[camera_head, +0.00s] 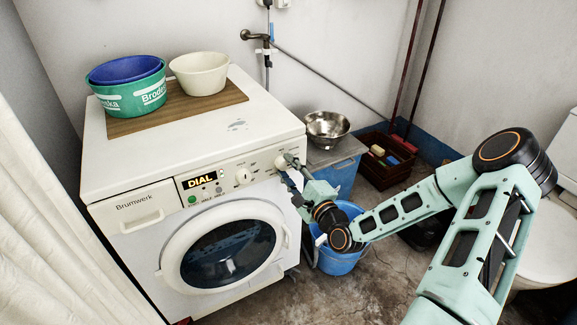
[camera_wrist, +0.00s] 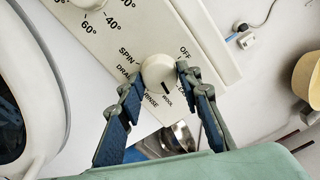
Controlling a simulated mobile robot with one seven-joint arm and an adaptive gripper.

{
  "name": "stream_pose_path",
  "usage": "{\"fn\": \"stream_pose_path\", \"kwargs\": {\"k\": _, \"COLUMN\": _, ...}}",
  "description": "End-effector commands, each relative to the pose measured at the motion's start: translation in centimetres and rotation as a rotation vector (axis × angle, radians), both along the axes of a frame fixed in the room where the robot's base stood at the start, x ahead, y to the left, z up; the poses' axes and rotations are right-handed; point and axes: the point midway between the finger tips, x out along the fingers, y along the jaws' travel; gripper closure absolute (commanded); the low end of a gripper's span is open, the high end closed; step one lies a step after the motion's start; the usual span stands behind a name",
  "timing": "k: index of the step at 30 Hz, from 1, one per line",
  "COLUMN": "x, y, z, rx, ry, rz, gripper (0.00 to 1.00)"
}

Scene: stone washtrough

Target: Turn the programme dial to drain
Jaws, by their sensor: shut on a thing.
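The programme dial (camera_wrist: 158,72) is a round cream knob at the right end of the washing machine's control panel (camera_wrist: 205,25). Labels around it read OFF, SPIN, DRAIN, RINSE and WOOL. A small dark mark near its lower rim appears to point towards WOOL. DRAIN lies to the lower left of the knob in the wrist view, partly covered by a finger. My gripper (camera_wrist: 160,78) is shut on the dial, one finger on each side. In the head view my gripper (camera_head: 287,168) reaches the panel's right end from the right, partly hiding the dial (camera_head: 281,162).
The washing machine (camera_head: 200,137) has a second knob (camera_head: 243,176), a display (camera_head: 200,180) reading DIAL and a round door (camera_head: 228,254). Tubs (camera_head: 130,92) and a cream bowl (camera_head: 200,74) stand on top. A blue bucket (camera_head: 337,262) stands on the floor below my wrist.

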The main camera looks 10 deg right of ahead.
Motion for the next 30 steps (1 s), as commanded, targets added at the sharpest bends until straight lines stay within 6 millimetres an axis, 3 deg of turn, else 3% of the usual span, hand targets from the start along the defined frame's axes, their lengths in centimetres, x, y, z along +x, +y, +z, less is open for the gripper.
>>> {"fn": "stream_pose_path", "kwargs": {"k": 30, "x": -0.02, "y": -0.05, "z": -0.07, "rx": 0.923, "ry": 0.296, "rz": 0.001, "gripper": 0.92}}
